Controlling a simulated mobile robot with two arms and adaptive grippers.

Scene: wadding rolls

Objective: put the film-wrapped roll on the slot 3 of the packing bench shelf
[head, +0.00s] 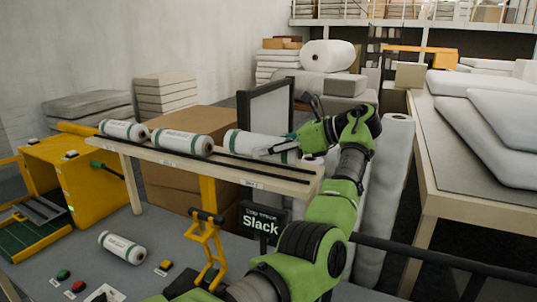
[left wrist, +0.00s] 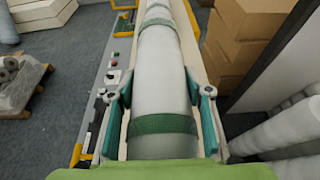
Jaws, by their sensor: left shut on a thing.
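A white film-wrapped roll (head: 246,143) with green bands lies lengthwise along the right end of the packing bench shelf (head: 304,182). My left gripper (head: 281,147) is shut around its right part from above. In the left wrist view the gripper (left wrist: 163,100) has one teal finger on each side of the roll (left wrist: 163,90), near a green band. The roll appears level and at shelf height; its contact with the shelf is hidden. Two similar rolls lie on the shelf, one at the left end (head: 125,131) and one in the middle (head: 182,142). My right gripper is not in view.
Another banded roll (head: 122,247) lies on the grey bench top, near red and green buttons (head: 63,274). A yellow machine (head: 85,180) stands at left. A dark-framed panel (head: 265,108) and cardboard boxes (head: 170,185) stand behind the shelf. Tall white rolls (head: 386,190) stand at right.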

